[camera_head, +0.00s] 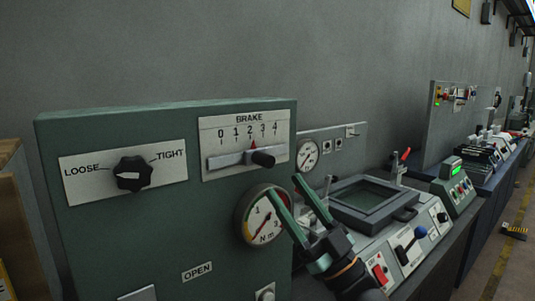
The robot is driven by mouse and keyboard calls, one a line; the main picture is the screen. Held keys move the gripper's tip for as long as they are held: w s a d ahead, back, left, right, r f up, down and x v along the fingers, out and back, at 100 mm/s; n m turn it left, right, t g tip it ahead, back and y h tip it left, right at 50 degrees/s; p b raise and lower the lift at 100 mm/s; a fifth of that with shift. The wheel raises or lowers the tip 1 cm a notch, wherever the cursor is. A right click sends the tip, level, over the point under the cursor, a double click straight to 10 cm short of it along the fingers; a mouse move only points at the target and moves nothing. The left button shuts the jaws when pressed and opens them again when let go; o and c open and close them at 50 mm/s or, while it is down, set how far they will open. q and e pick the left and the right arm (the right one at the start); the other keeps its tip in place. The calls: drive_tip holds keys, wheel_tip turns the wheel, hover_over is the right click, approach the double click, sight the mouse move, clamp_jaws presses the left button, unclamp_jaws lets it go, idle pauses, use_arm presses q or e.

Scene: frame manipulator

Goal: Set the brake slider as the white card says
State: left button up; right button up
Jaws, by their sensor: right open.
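The brake slider's black knob (263,159) sits in a slot on a white plate marked BRAKE (214,139), with a scale from 0 to 4. A small red pointer (253,144) stands close to the 2, on its 3 side. My right gripper (284,187) is open and empty, below and to the right of the knob and apart from it. Its green fingers point up and overlap the right edge of the round gauge. I see no white card that I can read as a setting. My left gripper is not in view.
A LOOSE/TIGHT dial (133,173) is left of the slider on the green cabinet (110,235). A round N·m gauge (258,220) is below the slider. Machines with a framed lid (372,198) and levers line the right side. A brown wooden block (20,225) is at far left.

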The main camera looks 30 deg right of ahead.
sight(267, 161)
drive_tip(key=p+x, duration=0.2)
drive_tip(key=x, duration=0.5)
drive_tip(key=shift+w+r, duration=0.15)
clamp_jaws()
idle(0.3)
idle(0.9)
